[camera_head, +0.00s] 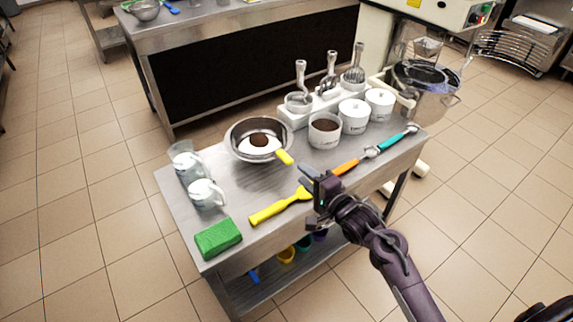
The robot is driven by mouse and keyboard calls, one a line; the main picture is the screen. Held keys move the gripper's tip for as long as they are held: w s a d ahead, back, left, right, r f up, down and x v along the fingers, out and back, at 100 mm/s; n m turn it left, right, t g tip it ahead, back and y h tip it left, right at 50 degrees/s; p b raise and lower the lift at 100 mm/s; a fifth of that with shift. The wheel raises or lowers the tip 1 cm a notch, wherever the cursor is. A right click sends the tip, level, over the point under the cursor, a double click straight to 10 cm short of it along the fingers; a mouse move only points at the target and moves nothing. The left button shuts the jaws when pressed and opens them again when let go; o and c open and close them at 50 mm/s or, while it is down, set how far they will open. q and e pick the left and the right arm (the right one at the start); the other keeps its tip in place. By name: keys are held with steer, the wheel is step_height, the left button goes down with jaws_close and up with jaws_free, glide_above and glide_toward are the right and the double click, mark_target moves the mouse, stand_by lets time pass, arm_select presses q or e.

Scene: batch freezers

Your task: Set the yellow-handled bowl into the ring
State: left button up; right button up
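The yellow-handled bowl (236,149) is a metal pan-like bowl standing upright on the left half of the steel table. Its short yellow handle points to the lower right, and it holds white and dark brown contents. My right gripper (307,178) is just right of and below the handle, apart from it, close over the tools at the table's front edge. Its fingers are small and dark, so their opening is unclear. A machine at the right has a dark round rim (420,74) over a vessel; I cannot tell whether this is the ring. My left gripper is out of view.
A yellow spatula (275,209), an orange-handled tool (346,166) and a teal-handled tool (398,138) lie along the front. White tubs (354,116) and scoops in a white holder (324,102) stand behind. Clear jugs (186,161) and a green sponge (218,238) are left.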

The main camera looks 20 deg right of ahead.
mark_target(290, 163)
steer(key=b+x, duration=0.2)
steer(key=x, duration=0.1)
steer(key=shift+w+a+f, duration=0.1)
steer(key=shift+w+f, duration=0.05)
steer(key=b+x, duration=0.1)
steer(key=x, duration=0.3)
steer(key=shift+w+a, duration=0.15)
steer(key=shift+w, duration=0.2)
steer(key=shift+x, duration=0.85)
jaws_close()
steer(key=shift+c, duration=2.3)
jaws_free()
jaws_close()
